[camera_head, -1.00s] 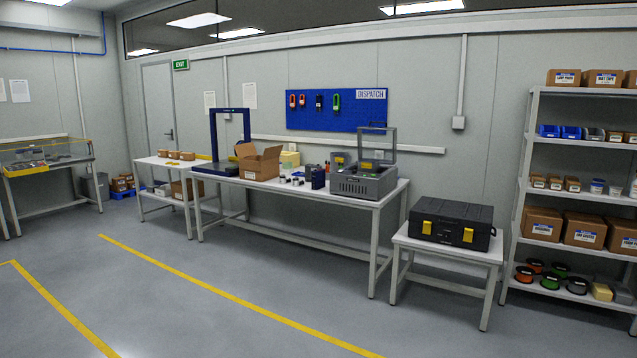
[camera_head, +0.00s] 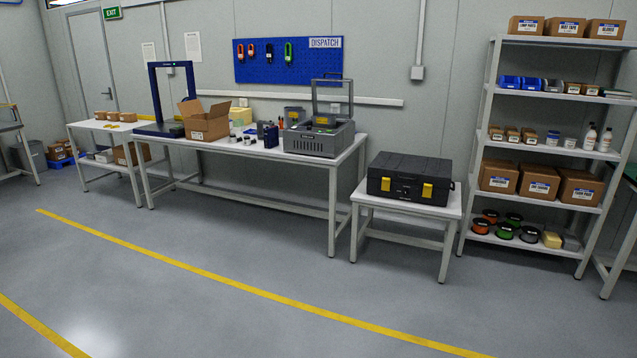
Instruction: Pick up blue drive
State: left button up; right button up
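A small dark blue block (camera_head: 271,135), which looks like the blue drive, stands on the long white workbench (camera_head: 335,166). It is left of a grey machine with a raised lid frame (camera_head: 318,138). Small grey and dark cylindrical parts (camera_head: 243,138) lie just left of it. It is too small to make out details. Neither of my grippers is in view.
An open cardboard box (camera_head: 208,127) and a blue frame (camera_head: 155,95) stand on the bench. A black case (camera_head: 408,178) rests on a low table (camera_head: 452,210) to its right. Shelving (camera_head: 480,150) stands further right. The grey floor (camera_head: 230,235) before the bench is clear.

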aim_at(271, 133)
jog(key=i, duration=4.1)
